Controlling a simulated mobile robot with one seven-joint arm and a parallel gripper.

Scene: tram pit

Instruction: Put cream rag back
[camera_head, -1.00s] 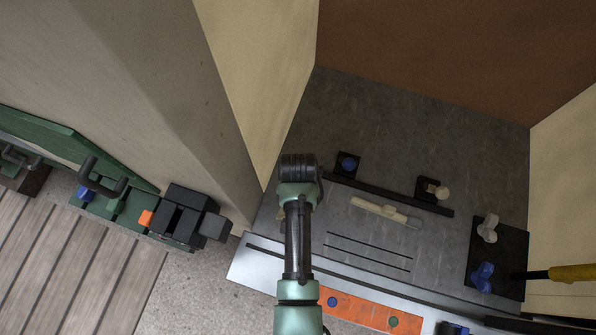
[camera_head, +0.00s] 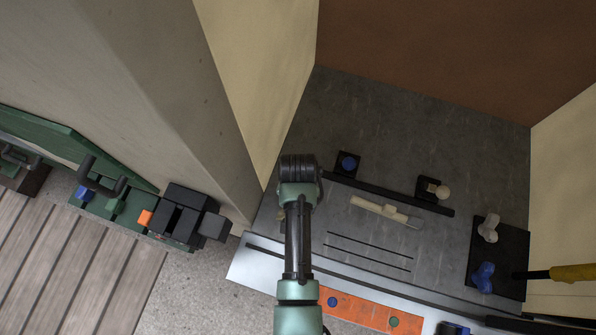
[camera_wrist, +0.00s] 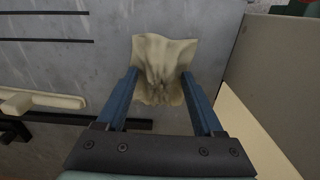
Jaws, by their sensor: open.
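The cream rag (camera_wrist: 162,52) lies crumpled on the grey metal surface in the wrist view. My gripper (camera_wrist: 159,73) is open, with its two blue fingers on either side of the rag's lower part. The rag's bunched folds show between the fingers, and I cannot tell whether the fingers touch it. In the head view my own arm hides the gripper and most or all of the rag.
A cream-handled tool (camera_head: 385,212) lies on the grey surface beside a black rail (camera_head: 375,189). Black holders with a blue knob (camera_head: 347,163) and cream knob (camera_head: 442,192) stand nearby. An orange strip (camera_head: 365,312) lies at the front. Walls enclose the back and sides.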

